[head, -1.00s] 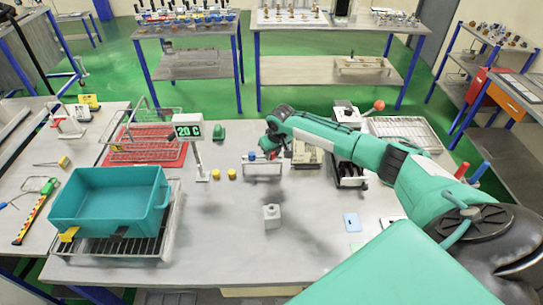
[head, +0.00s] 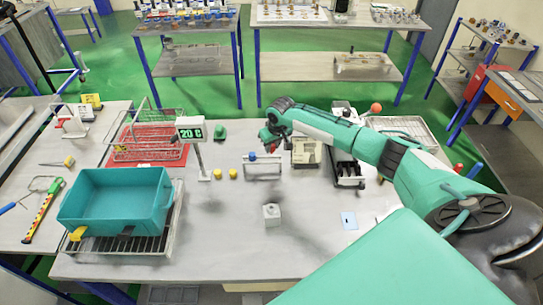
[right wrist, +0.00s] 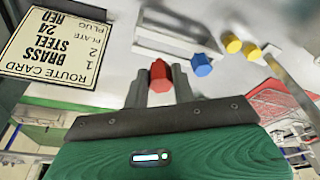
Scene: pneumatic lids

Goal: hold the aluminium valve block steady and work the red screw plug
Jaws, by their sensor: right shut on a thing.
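The aluminium valve block (head: 271,216) is a small grey cube standing on the bench with a round opening on top. No gripper is near it. My right gripper (head: 270,139) is above the small white plug rack (head: 263,171), beyond the block. In the right wrist view its fingers (right wrist: 159,88) are shut on the red screw plug (right wrist: 159,73), which is clear of the rack. A blue plug (head: 252,156) stays at the rack and shows beside the fingers in the wrist view (right wrist: 202,65). My left gripper is out of view.
Two yellow plugs (head: 218,173) (head: 232,173) stand left of the rack. A display post (head: 190,133) reads 20 C. A teal bin (head: 116,207) sits on a wire rack at left. Bench around the block is clear.

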